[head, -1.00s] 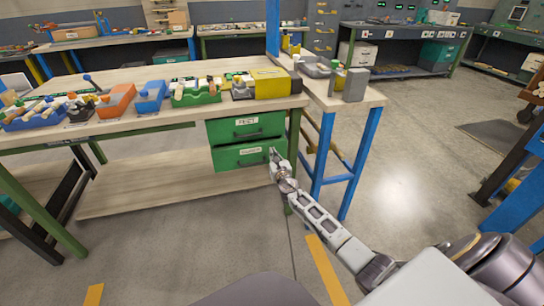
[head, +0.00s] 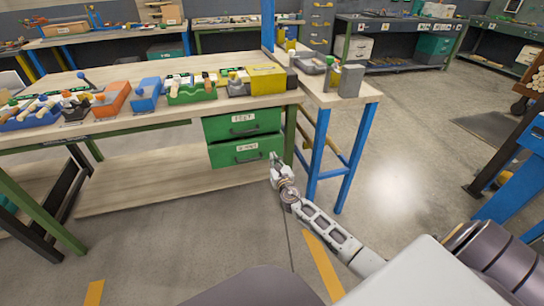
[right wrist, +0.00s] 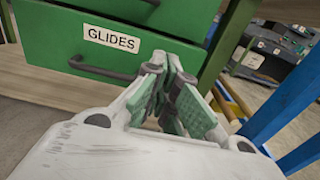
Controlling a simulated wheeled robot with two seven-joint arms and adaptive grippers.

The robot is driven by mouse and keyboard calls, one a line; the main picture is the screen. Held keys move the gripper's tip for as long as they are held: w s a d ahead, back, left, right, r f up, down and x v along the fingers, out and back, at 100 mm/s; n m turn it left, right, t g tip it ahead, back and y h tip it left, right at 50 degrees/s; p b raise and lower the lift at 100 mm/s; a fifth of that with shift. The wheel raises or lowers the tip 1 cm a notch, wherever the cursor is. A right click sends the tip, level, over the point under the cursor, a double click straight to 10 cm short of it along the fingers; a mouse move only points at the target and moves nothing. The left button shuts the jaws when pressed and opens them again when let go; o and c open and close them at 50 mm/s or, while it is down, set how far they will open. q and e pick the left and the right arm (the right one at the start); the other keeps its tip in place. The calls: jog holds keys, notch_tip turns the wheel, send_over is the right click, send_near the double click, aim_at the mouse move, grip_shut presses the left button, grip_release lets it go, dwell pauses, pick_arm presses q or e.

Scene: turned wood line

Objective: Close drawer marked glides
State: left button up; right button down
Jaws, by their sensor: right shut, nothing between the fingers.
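The drawer marked GLIDES is the lower green drawer (head: 226,157) under the wooden bench, with a dark bar handle and white label. In the right wrist view its front (right wrist: 48,34) fills the upper left, the label easy to read. It seems to stand slightly proud of the upper drawer; the exact gap is hard to tell. My right gripper (head: 275,158) is shut and empty at the drawer's right end. In the right wrist view its fingertips (right wrist: 157,66) are near the right end of the handle; contact is unclear. My left gripper is not in view.
The upper green drawer (head: 222,128) is directly above. A green bench leg (head: 290,135) and a blue-legged side table (head: 318,160) stand close to the right of my gripper. Bins and tools line the bench top (head: 130,124). Floor in front is clear.

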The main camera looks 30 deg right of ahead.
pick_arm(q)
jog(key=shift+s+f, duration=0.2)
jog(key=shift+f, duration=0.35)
pick_arm(e)
jog(key=shift+v, duration=1.8)
